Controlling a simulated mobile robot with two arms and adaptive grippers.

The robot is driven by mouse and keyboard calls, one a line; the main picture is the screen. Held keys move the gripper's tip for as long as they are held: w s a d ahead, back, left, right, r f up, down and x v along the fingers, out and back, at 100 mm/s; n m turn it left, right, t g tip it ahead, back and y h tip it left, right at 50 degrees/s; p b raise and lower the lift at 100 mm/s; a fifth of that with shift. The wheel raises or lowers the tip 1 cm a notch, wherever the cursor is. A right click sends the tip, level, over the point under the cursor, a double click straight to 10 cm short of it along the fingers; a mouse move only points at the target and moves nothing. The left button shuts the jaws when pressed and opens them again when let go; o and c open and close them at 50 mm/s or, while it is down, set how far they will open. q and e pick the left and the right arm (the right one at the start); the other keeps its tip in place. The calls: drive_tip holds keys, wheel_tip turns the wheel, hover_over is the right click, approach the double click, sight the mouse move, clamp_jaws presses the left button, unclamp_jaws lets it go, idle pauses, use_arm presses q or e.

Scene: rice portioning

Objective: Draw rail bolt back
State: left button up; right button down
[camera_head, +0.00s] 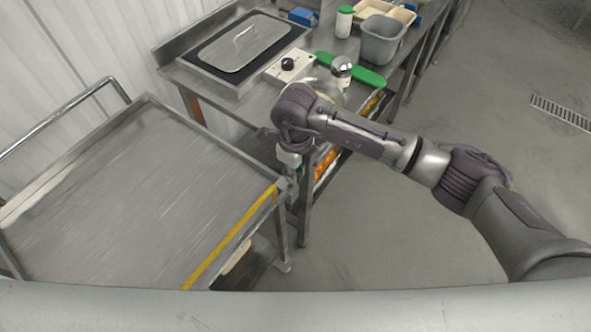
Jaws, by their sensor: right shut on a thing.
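A steel cart (120,190) with a flat top stands at the left. A yellow-striped rail (232,236) runs along its right edge. My right arm reaches in from the right, and my right gripper (293,172) points down at the cart's far right corner, where the rail ends. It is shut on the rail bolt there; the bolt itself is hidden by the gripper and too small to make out. My left gripper is not in view.
A steel counter (185,75) stands behind, with a lidded pan (238,45), a white control box (290,66), a green board (362,76), a jar (341,70) and a grey bin (382,40). Orange items sit on its lower shelf.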

drive_tip(key=w+d+b, duration=0.2)
drive_tip(key=shift+w, duration=0.4)
drive_tip(key=c, duration=1.1)
unclamp_jaws()
drive_tip(key=shift+r, duration=0.1)
wheel_tip(320, 180, up, 12)
drive_tip(key=shift+f, duration=0.1)
drive_tip(key=shift+s+a, duration=0.1)
